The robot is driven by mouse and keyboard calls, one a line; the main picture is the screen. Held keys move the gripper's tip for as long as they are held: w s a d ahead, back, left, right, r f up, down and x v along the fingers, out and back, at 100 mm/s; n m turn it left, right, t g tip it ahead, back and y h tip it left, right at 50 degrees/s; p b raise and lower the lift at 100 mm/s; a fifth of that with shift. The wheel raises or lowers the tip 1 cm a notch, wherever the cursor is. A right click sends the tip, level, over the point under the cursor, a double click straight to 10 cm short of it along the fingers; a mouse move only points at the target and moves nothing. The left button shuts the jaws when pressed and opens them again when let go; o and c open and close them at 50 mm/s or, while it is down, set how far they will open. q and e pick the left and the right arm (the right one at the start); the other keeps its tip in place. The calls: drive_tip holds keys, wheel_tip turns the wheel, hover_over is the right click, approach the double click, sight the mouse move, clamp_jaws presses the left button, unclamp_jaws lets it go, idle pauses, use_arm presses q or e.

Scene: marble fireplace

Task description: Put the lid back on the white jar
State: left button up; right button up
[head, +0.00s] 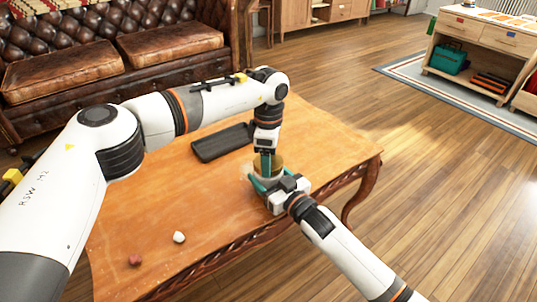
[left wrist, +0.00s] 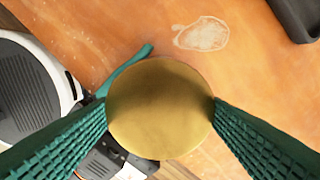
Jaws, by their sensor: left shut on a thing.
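The round gold-coloured lid (left wrist: 160,108) is between the two green fingers of my left gripper (left wrist: 160,112), which is shut on it. In the head view the left gripper (head: 268,164) points straight down, with the lid (head: 275,160) at its fingertips. A pale strip just under the lid looks like the white jar (head: 268,176); most of it is hidden, and I cannot tell whether the lid touches it. My right gripper (head: 268,188) is low at the jar, its teal fingers reaching around it. One right finger (left wrist: 128,68) shows beside the lid in the left wrist view.
A black tray (head: 222,142) lies on the wooden table (head: 320,140) behind the grippers. A white lump (head: 179,237) and a reddish lump (head: 135,260) lie near the front left. A flat pale mark (left wrist: 202,33) is on the tabletop. The table's right side is clear.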

use_arm(q)
drive_tip(key=shift+f, duration=0.25)
use_arm(e)
drive_tip(key=c, duration=0.5)
use_arm(q)
drive_tip(key=m, duration=1)
drive_tip(key=shift+f+m, duration=0.1)
drive_tip(key=shift+m, duration=0.2)
drive_tip(key=m, duration=1.2)
drive_tip(key=o, duration=1)
drive_tip(key=shift+c, duration=0.2)
